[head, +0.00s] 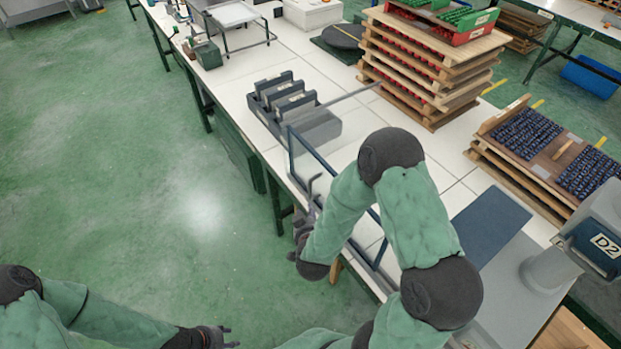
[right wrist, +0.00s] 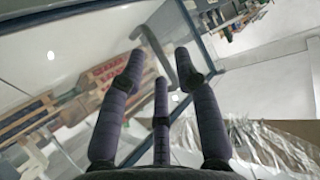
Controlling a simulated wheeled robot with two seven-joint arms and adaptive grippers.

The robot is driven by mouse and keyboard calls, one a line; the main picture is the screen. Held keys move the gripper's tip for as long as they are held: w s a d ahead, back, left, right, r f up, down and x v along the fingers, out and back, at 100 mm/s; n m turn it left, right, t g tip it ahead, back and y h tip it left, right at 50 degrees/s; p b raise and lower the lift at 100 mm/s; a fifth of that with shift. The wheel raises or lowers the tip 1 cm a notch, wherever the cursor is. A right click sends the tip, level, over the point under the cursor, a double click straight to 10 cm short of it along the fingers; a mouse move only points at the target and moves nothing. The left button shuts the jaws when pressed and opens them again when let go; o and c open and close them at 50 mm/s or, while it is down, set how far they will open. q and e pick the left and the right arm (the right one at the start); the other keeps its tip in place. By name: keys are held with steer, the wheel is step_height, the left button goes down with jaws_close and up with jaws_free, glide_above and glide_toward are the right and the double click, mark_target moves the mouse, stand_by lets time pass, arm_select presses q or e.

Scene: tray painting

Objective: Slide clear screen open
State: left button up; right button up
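The clear screen (head: 305,165) stands upright in a dark blue frame along the table's near-left edge. Its grey bent handle (head: 312,186) sticks out on the aisle side. In the right wrist view the handle (right wrist: 160,55) lies just beyond and between my fingertips, with the pane (right wrist: 70,55) to the left and a blue frame bar (right wrist: 197,35) behind. My right gripper (right wrist: 158,68) has its fingers spread around empty space; contact with the handle cannot be told. In the head view it (head: 303,222) is partly hidden by my arm. My left gripper (head: 222,336) hangs low over the floor, small and away from the screen.
A grey slotted holder (head: 320,125) stands on the white table behind the screen. Stacked wooden trays (head: 430,75) and a tray of dark parts (head: 530,140) are further right. The green floor at left is clear.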

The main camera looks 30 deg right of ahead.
mark_target(311, 190)
steer(key=shift+t+h, duration=0.3)
steer(key=shift+h, duration=0.3)
steer(key=w+d, duration=0.4)
steer(key=w, duration=0.1)
steer(key=w+d+b, duration=0.1)
steer(key=w+d, duration=0.1)
steer(key=w, duration=0.1)
steer(key=shift+w+d+f, duration=0.1)
steer(key=shift+d+f, duration=0.15)
steer(key=shift+f, duration=0.05)
jaws_close()
